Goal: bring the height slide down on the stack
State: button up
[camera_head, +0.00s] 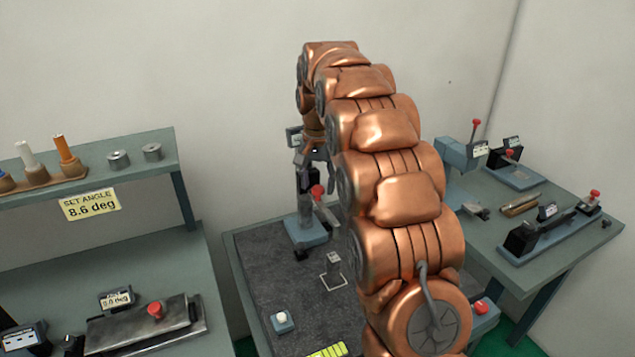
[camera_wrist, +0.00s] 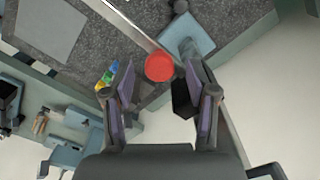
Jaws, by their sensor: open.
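The height gauge stands at the back of the dark mat, with a blue base (camera_head: 305,231), an upright column and a slide with a red knob (camera_head: 317,191). My gripper (camera_wrist: 159,76) is open. In the wrist view the red knob (camera_wrist: 160,67) lies between its two fingers, with a gap at each side. I cannot tell the knob's depth against the fingertips. In the head view my gripper is at the column's top, partly hidden by my arm.
A white button box (camera_head: 282,321) and a yellow-green strip (camera_head: 328,351) lie at the mat's front. The right bench (camera_head: 550,243) holds several gauges. The left shelf (camera_head: 130,150) carries cylinders, and a sign (camera_head: 91,204) reads 8.6 deg. My arm hides the mat's right side.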

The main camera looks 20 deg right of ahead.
jog(key=shift+f, duration=0.4)
jog(key=shift+c, duration=0.2)
